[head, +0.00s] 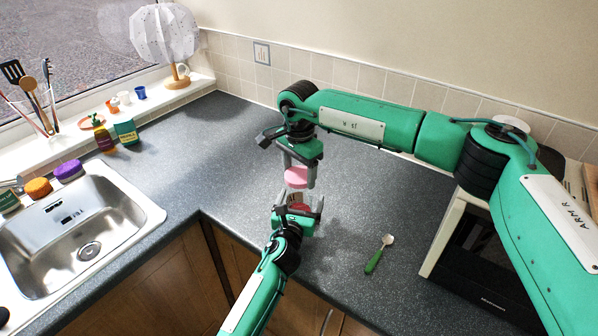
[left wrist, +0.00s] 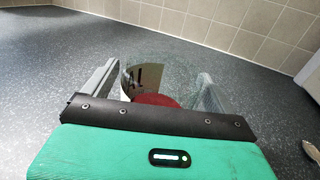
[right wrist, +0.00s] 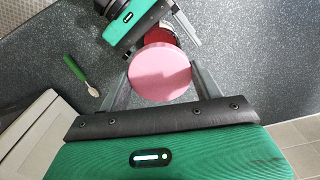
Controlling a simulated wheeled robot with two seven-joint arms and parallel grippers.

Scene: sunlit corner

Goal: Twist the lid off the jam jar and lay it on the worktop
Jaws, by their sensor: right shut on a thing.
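The jam jar (head: 300,208) is clear glass with red jam low inside, standing between the fingers of my left gripper (head: 298,211). The left wrist view shows the glass jar (left wrist: 180,70) with a label and no lid on its top. My left gripper (left wrist: 158,85) appears closed on its sides. The pink round lid (head: 296,178) is between the fingers of my right gripper (head: 297,176), which is shut on it. In the right wrist view the lid (right wrist: 160,72) partly hides the jar. The lid is apart from the jar, above it.
A green-handled spoon (head: 379,254) lies on the dark worktop (head: 352,200) right of the jar. A microwave (head: 450,240) stands further right, partly behind my right arm. The sink (head: 75,225) is at left. The worktop between sink and jar is clear.

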